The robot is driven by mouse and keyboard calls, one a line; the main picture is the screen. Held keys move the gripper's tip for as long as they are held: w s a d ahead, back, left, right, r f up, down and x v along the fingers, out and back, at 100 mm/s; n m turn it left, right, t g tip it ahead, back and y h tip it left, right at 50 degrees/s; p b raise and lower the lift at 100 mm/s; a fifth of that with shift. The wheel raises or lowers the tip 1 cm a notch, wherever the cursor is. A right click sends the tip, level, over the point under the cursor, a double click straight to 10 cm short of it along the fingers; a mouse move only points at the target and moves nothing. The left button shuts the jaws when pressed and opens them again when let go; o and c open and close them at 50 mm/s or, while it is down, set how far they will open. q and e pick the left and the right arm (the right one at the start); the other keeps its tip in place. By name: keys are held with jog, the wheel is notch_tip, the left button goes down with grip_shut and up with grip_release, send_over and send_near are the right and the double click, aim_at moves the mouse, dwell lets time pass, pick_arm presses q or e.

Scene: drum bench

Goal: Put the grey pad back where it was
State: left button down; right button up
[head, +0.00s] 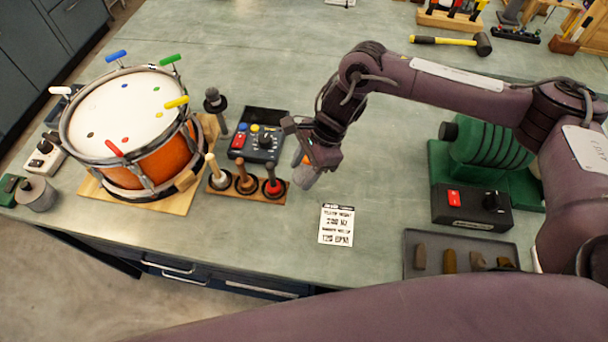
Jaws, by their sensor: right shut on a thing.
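My right gripper (307,163) hangs above the bench, just right of the rack of mallets. It is shut on a light grey piece (304,179), which I take to be the grey pad; its shape is partly hidden by the jaws. The piece seems to be held above the bench top. A printed card (337,224) lies on the bench below and to the right of it. My left gripper is not in view.
A drum (125,115) with coloured keys stands on a wooden board at left. A wooden mallet rack (247,197) and a dark control box (258,145) are close left of the gripper. A dark tray (430,240) with several small pieces lies at right.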

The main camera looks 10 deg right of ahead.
aim_at(308, 172)
notch_tip(308, 172, down, 4)
jog(key=shift+p, duration=0.5)
jog(key=shift+f, duration=0.25)
jog(key=o, duration=1)
jog(key=shift+o, duration=0.2)
jog(key=shift+r, duration=0.1)
jog(key=s+b+v, duration=0.1)
jog(key=b+v, duration=0.3)
jog(key=v, duration=0.8)
jog(key=shift+w, duration=0.4)
